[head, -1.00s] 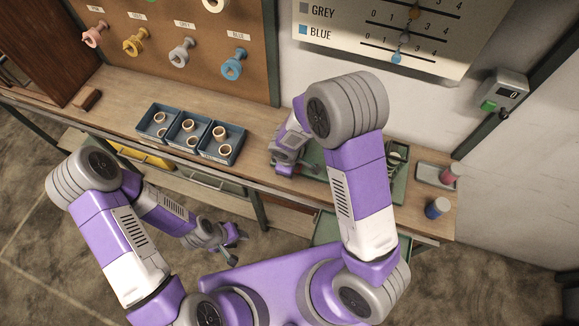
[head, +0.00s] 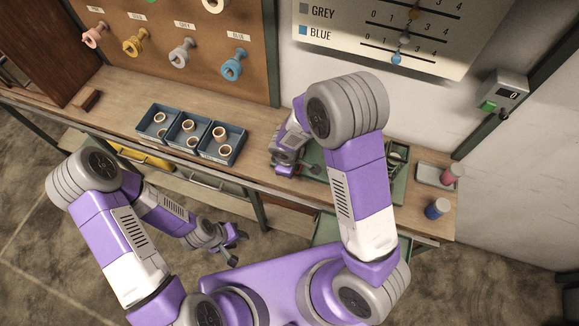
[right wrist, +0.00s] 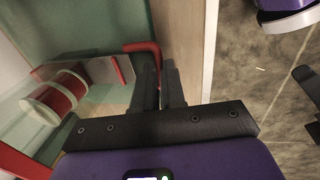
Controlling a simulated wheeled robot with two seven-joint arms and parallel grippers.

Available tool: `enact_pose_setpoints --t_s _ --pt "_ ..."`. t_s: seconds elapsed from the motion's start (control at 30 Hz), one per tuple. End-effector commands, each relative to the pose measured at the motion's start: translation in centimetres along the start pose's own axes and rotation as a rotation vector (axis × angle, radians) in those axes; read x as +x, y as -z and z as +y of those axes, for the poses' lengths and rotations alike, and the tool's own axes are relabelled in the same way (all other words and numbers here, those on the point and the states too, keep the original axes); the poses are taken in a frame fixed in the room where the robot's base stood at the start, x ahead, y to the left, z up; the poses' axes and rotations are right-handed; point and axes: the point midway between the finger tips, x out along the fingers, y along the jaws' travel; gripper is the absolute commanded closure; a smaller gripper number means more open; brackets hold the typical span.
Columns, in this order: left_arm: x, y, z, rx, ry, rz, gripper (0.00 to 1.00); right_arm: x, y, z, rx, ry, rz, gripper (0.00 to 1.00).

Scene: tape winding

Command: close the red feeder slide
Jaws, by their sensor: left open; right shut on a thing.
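The red feeder slide shows in the right wrist view as a bent red handle (right wrist: 147,50) at the edge of a green tray. My right gripper (right wrist: 160,88) is shut, its dark fingers close together on this handle. Their tips partly hide it. In the head view my right gripper (head: 284,168) is at the front of the table, and the slide cannot be made out there. My left gripper (head: 234,247) is open and empty, low in front of the table.
A red and white spool (right wrist: 52,97) lies in the green tray area beside the handle. Blue bins (head: 222,143) with tape rings stand left of my right gripper.

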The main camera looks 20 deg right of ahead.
Motion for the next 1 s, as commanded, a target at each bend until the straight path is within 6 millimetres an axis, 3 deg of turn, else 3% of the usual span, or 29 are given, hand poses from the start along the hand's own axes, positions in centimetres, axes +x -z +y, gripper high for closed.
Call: enact_pose_setpoints --t_s 0.77,1.0 --pt "0.0 0.0 0.0 0.000 0.000 0.000 0.57 0.0 0.0 0.0 0.000 0.000 0.001 1.00" --pt "-0.6 0.0 0.2 0.000 0.000 0.000 0.57 0.3 0.0 2.5 0.003 -0.001 0.000 1.00"
